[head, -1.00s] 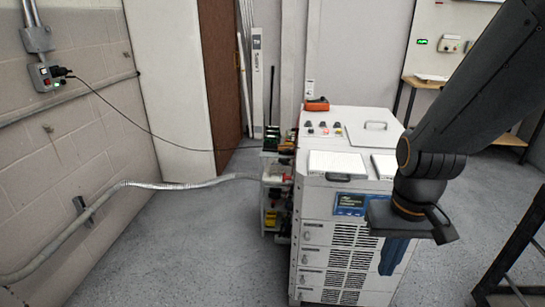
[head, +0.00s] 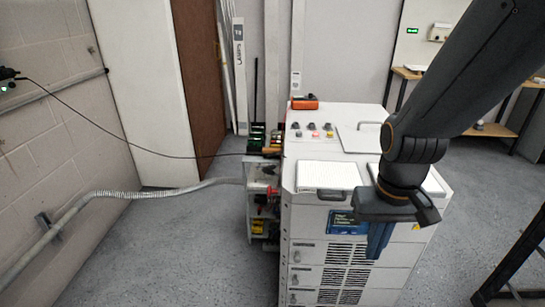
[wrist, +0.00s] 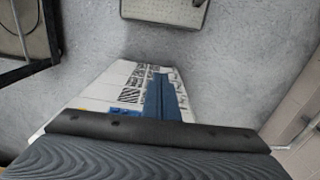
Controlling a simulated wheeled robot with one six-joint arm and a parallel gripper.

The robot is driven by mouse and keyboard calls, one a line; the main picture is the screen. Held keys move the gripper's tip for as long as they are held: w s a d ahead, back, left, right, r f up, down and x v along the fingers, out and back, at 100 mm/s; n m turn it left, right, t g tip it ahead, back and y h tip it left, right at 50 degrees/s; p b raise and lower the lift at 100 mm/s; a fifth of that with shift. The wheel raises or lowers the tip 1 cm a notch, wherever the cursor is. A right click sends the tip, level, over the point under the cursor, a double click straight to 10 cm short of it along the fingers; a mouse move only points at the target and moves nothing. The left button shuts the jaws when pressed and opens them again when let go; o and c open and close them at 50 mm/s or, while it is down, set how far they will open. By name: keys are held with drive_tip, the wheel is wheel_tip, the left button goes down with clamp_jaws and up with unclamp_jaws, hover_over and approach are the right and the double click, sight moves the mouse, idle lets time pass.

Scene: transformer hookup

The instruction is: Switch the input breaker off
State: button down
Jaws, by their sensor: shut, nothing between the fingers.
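The white transformer cabinet (head: 315,225) stands in the middle of the head view, with small knobs and coloured buttons (head: 312,130) on its top. Its left side carries an open rack of electrical parts (head: 262,200). I cannot pick out the input breaker for certain. My gripper (head: 379,240) points down in front of the cabinet's front face, right of the blue label (head: 346,223). Its blue fingers look shut and empty, and they also show in the wrist view (wrist: 160,98). Whether they touch the cabinet is unclear.
A black cable (head: 110,140) runs from a wall box (head: 8,80) at the left edge to the rack. A grey conduit (head: 130,194) crosses low on the left. An orange device (head: 304,103) lies on the cabinet top. A dark frame (head: 515,260) stands at right. Floor is clear at front left.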

drive_tip(key=shift+w, duration=0.1)
drive_tip(key=w+a+r+t+p, duration=0.1)
drive_tip(key=w+a, duration=0.5)
drive_tip(key=w, duration=0.7)
drive_tip(key=w+a+r+t+y+p, duration=0.1)
drive_tip(key=w+a+p, duration=0.1)
drive_tip(key=w+a, duration=0.5)
drive_tip(key=w+a+r+m+t+p, duration=0.1)
drive_tip(key=w+a, duration=0.5)
drive_tip(key=w, duration=1.3)
drive_tip(key=shift+a+r+t+p, duration=0.4)
drive_tip(key=shift+t, duration=0.2)
drive_tip(key=shift+w, duration=0.1)
drive_tip(key=p, duration=0.3)
hover_over(273, 173)
drive_tip(key=s, duration=0.1)
wheel_tip(273, 173, down, 11)
drive_tip(key=shift+p+x, duration=0.45)
drive_tip(key=shift+x, duration=0.45)
